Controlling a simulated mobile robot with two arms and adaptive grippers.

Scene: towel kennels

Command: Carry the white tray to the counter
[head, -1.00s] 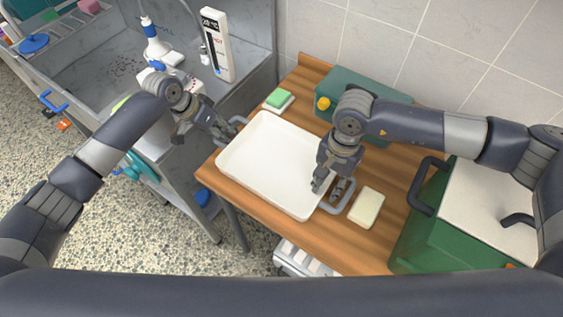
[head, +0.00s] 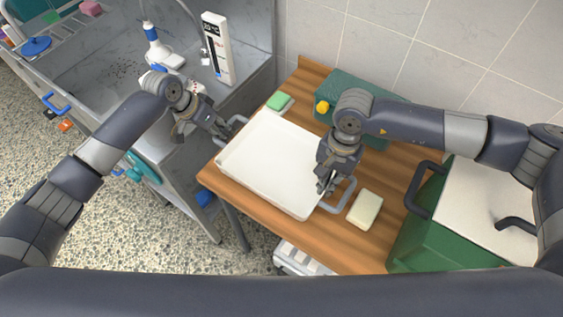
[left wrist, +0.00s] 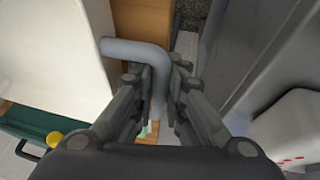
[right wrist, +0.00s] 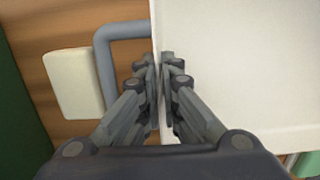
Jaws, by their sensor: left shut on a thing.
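The white tray (head: 265,165) lies on the wooden counter, with a grey loop handle at each end. My left gripper (head: 226,132) is shut on the left handle, which passes between its fingers in the left wrist view (left wrist: 155,85). My right gripper (head: 325,187) is at the tray's right rim, beside the right handle (head: 343,195). In the right wrist view its fingers (right wrist: 163,75) are close together over the rim, and the right handle (right wrist: 105,60) is left of them, outside the fingers. Whether they grip the rim is unclear.
The wooden counter (head: 280,222) also bears a cream block (head: 365,209), a green-and-white sponge (head: 279,101) and a teal box (head: 375,95) with a yellow knob. A green case (head: 430,240) stands at right. A metal sink (head: 105,60) is at left.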

